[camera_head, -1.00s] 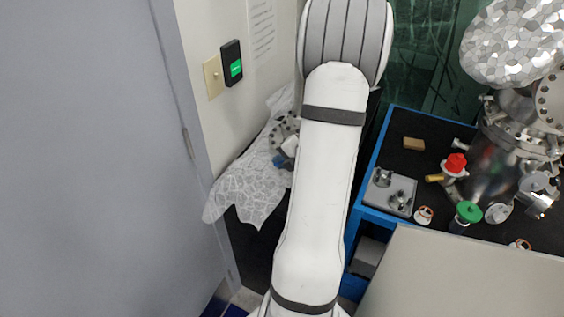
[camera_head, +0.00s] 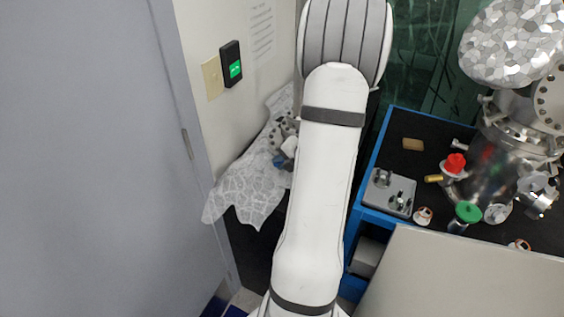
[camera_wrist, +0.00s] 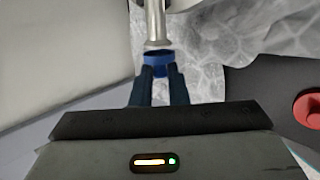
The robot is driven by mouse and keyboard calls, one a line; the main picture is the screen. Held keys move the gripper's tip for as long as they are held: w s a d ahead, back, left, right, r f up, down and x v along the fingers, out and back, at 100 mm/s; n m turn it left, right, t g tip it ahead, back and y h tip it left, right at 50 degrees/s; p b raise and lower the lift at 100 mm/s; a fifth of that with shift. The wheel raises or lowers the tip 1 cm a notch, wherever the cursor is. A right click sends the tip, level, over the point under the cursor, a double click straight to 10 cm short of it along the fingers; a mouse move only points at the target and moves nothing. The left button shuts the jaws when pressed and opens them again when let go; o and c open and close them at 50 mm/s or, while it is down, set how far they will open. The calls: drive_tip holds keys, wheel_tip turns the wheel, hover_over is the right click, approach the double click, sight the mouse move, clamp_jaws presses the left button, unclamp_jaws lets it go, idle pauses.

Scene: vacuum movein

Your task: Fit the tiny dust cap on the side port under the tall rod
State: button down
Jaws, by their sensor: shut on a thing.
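In the wrist view, my gripper (camera_wrist: 159,72) is shut on a small blue cap (camera_wrist: 158,57), held at its fingertips. A shiny metal tube (camera_wrist: 156,22), which looks like the side port, comes down from the top and ends right at the cap. I cannot tell whether cap and tube touch. The tall rod cannot be made out. A metal flanged part (camera_head: 284,128) and a small blue piece (camera_head: 279,160) show beside the arm; I cannot tell whether that piece is the cap.
A patterned pale cloth (camera_head: 245,190) lies under the flanged part by the wall. A blue-edged bench (camera_head: 372,165) at right carries a grey plate with fittings (camera_head: 378,197), a red-capped part (camera_head: 455,163) and a large metal chamber. A red knob (camera_wrist: 310,107) shows in the wrist view.

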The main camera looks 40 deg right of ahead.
drive_tip(key=shift+w+d, duration=0.2)
drive_tip(key=shift+d, duration=0.35)
idle(0.9)
drive_tip(key=c, duration=1.3)
unclamp_jaws()
drive_tip(key=shift+c, duration=0.2)
drive_tip(key=v, duration=0.7)
drive_tip(key=shift+s+r+p, duration=0.25)
drive_tip(key=shift+s+p, duration=0.05)
drive_tip(key=shift+p, duration=0.05)
